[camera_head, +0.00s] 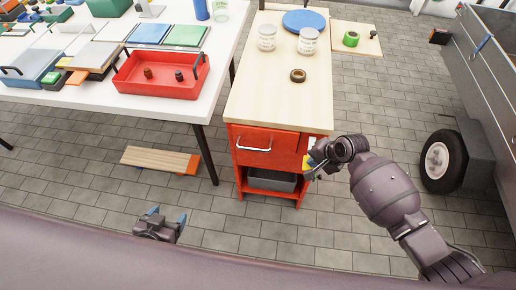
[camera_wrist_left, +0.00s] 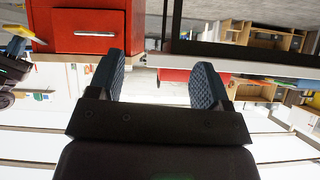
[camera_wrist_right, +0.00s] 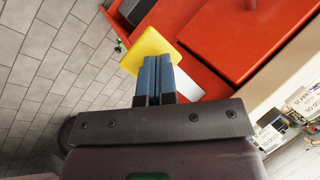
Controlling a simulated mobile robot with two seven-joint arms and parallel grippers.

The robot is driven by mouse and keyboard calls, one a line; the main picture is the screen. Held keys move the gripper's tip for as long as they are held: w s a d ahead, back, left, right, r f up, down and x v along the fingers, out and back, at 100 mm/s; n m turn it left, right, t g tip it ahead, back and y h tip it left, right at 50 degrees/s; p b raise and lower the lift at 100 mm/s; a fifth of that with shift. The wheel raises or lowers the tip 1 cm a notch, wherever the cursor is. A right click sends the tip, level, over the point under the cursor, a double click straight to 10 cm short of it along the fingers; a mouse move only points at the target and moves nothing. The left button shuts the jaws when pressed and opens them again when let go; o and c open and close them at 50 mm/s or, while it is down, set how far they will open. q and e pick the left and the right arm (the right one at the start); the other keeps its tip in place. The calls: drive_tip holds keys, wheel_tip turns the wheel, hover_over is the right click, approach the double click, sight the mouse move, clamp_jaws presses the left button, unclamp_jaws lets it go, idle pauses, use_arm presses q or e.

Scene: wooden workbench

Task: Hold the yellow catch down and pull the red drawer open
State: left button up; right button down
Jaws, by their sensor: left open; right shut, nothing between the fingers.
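The red drawer (camera_head: 266,147) with a silver handle (camera_head: 253,145) sits under the wooden top of the workbench cabinet and looks closed. The yellow catch (camera_head: 307,161) is at the drawer's right side, partly hidden by my right gripper (camera_head: 312,169). In the right wrist view the yellow catch (camera_wrist_right: 149,46) lies right at the tips of my shut right gripper (camera_wrist_right: 158,62); contact is hard to tell. My left gripper (camera_head: 167,217) is open and empty, low over the floor, left of and apart from the drawer. The left wrist view shows the drawer handle (camera_wrist_left: 95,33) beyond its fingers.
A dark bin (camera_head: 271,180) sits on the shelf below the drawer. Jars (camera_head: 267,38) and a dark tape roll (camera_head: 298,76) stand on the wooden top (camera_head: 255,95). A white table (camera_head: 98,97) with a red tray (camera_head: 160,92) is at left. A plank (camera_head: 158,160) lies on the floor. Free floor fronts the cabinet.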

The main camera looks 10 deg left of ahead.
use_arm(q)
drive_tip(key=shift+c, duration=0.5)
drive_tip(key=shift+w, duration=0.1)
drive_tip(key=shift+c, duration=1.1)
drive_tip(key=w+d+r+t, duration=0.1)
drive_tip(key=w+d+r, duration=0.1)
drive_tip(key=w, duration=0.2)
drive_tip(key=w+d+r+h, duration=0.1)
drive_tip(key=w+d+r, duration=0.1)
drive_tip(key=w, duration=0.2)
drive_tip(key=w+d+r+m+t, duration=0.1)
drive_tip(key=w+d, duration=0.1)
drive_tip(key=w, duration=0.3)
drive_tip(key=shift+r+t+h, duration=0.3)
drive_tip(key=shift+r, duration=0.1)
drive_tip(key=shift+c, duration=0.4)
drive_tip(key=r+m+g, duration=0.1)
drive_tip(key=m+g, duration=0.1)
drive_tip(key=m, duration=0.7)
hover_over(253, 149)
drive_tip(key=s, duration=0.3)
wheel_tip(253, 149, down, 6)
drive_tip(key=s+m+g+y, duration=0.1)
drive_tip(key=s+m+g, duration=0.1)
drive_tip(key=m, duration=0.5)
drive_tip(key=shift+g, duration=0.9)
drive_tip(key=shift+x, duration=4.25)
drive_tip(key=shift+a, duration=0.15)
